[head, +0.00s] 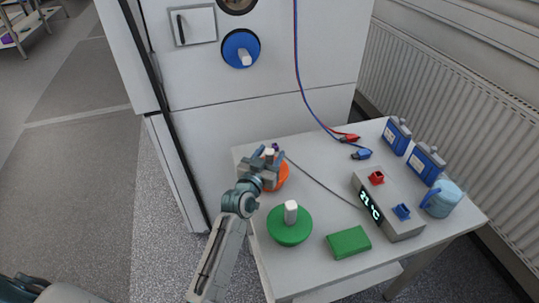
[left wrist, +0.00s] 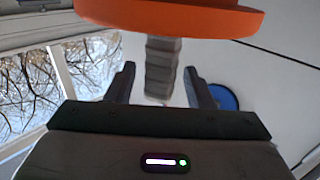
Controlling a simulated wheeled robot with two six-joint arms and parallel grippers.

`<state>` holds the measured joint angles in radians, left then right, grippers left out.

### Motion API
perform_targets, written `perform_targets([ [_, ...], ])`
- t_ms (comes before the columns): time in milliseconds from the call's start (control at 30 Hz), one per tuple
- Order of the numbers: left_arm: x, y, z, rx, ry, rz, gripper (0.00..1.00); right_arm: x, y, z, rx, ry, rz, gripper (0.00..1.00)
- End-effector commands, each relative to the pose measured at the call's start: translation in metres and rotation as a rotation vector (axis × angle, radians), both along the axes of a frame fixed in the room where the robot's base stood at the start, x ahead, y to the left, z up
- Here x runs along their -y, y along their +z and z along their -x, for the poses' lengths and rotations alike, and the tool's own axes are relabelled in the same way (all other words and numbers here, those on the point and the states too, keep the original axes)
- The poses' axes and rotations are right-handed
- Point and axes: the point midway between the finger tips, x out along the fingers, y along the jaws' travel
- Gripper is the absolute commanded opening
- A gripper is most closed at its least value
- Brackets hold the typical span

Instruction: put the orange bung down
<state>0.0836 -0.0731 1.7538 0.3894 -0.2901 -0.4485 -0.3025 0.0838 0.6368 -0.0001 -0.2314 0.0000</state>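The orange bung (head: 281,179) is at the back left part of the white table, looking flat on the top, though its contact is hidden. Its pale handle (head: 269,153) points up. My left gripper (head: 268,157) is over the bung with its fingers on either side of the handle. In the left wrist view, the orange disc (left wrist: 170,16) fills the top and the handle (left wrist: 162,68) reaches between the fingertips (left wrist: 158,75). Narrow gaps show between handle and fingers, so the gripper looks open around it. My right gripper is not in view.
A green bung (head: 289,226) and green box (head: 348,243) are in front on the table (head: 325,190). A temperature unit (head: 388,205), a blue jug (head: 441,199) and blue containers (head: 425,163) are on the right. A blue bung (head: 240,48) sits in the cabinet.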

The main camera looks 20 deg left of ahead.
Motion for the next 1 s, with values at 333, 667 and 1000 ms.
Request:
perform_targets([
  [333, 0.000, 0.005, 0.000, 0.000, 0.000, 0.000, 0.48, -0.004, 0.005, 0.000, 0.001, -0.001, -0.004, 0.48],
  [667, -0.007, -0.001, 0.062, -0.001, 0.000, -0.001, 0.48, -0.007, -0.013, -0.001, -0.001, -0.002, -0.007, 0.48],
  [1000, -0.013, 0.001, 0.114, 0.000, 0.000, 0.000, 0.48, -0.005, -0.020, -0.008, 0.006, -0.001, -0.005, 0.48],
])
